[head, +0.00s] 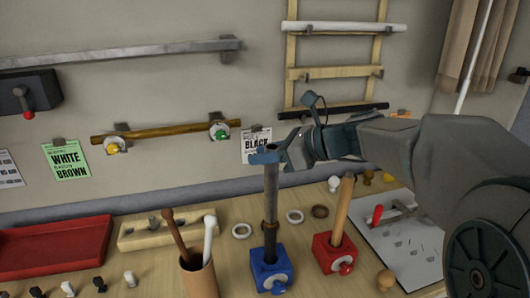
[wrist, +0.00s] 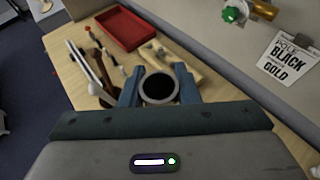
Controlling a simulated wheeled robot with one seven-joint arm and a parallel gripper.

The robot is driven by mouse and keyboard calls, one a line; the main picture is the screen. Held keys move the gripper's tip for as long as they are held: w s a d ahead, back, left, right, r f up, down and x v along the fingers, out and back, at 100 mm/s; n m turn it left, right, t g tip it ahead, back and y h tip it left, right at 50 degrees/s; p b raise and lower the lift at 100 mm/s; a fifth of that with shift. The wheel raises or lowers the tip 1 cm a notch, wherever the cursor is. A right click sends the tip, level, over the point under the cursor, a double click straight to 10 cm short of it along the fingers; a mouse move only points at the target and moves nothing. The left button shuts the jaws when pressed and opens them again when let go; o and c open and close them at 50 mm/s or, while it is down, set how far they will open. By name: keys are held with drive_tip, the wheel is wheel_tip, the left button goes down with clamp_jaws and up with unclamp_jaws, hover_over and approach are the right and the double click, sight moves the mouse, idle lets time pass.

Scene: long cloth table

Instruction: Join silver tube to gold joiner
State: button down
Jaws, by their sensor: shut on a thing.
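A grey tube (head: 271,190), which I take for the silver tube, stands upright below my gripper (head: 265,154). In the wrist view my gripper (wrist: 159,82) has one finger on each side of the tube's round open end (wrist: 160,89), shut on it near the top. A brownish-gold collar (head: 270,224), likely the gold joiner, sits at the tube's lower end, above a dark stub in the blue holder (head: 270,272). Tube and collar look in line and touching; how far one is inside the other cannot be told.
A red holder (head: 336,255) with a wooden rod stands close on the right. A brown cup (head: 198,276) with two sticks is at the left. Loose rings (head: 294,217) lie behind. A red tray (head: 55,248) is far left. Wall racks hold long poles.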

drive_tip(key=shift+f, duration=0.15)
drive_tip(key=c, duration=1)
unclamp_jaws()
drive_tip(key=b+v, duration=0.1)
drive_tip(key=v, duration=1.2)
drive_tip(key=shift+s+d, duration=0.15)
drive_tip(key=shift+d, duration=0.2)
